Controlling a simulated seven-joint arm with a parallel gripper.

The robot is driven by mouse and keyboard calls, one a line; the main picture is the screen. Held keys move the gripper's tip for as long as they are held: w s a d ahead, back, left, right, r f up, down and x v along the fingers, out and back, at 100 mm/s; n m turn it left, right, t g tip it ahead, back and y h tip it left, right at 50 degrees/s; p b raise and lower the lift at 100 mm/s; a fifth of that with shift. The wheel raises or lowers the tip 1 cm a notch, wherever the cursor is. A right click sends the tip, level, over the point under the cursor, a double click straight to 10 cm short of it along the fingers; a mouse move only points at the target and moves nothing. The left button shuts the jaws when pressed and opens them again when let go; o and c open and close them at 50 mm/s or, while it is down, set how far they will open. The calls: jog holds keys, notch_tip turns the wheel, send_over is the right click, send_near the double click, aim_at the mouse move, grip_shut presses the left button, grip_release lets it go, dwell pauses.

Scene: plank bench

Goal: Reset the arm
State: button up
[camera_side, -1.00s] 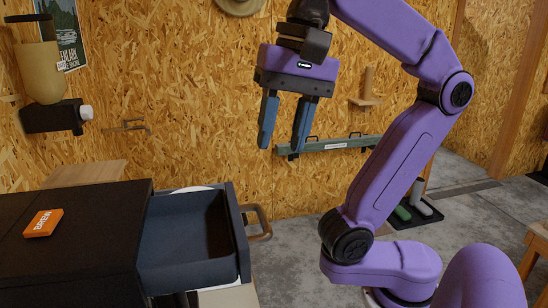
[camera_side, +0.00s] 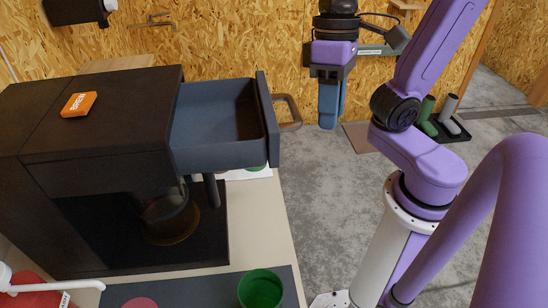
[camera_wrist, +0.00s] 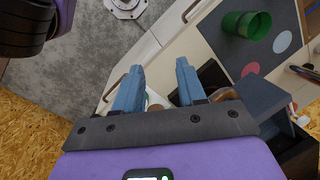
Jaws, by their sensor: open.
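My gripper (camera_side: 328,122) hangs in the air to the right of the coffee machine, with blue fingers pointing down. In the side view it is nearly edge-on, so the fingers overlap. In the wrist view my gripper (camera_wrist: 159,68) is open, its two fingers apart with nothing between them. My purple arm bends at the elbow on the right, above its pale column. The fingers are clear of the machine's open drawer (camera_side: 222,160) and its handle (camera_side: 291,112).
The black coffee machine (camera_side: 95,150) with an orange BREW label (camera_side: 79,104) fills the left. A green cup (camera_side: 261,290) stands on a dark mat (camera_side: 205,285) in front, near a red disc (camera_side: 139,304). Open floor (camera_side: 330,190) lies below my gripper.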

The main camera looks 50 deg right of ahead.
jog(key=s+d+f+n+t+h, duration=0.1)
jog(key=d+f+n, duration=0.4)
jog(key=f+n, duration=0.5)
jog(key=shift+s+f+t, duration=0.35)
jog(key=shift+s+t, duration=0.05)
jog(key=shift+s, duration=0.25)
jog(key=shift+d, duration=0.1)
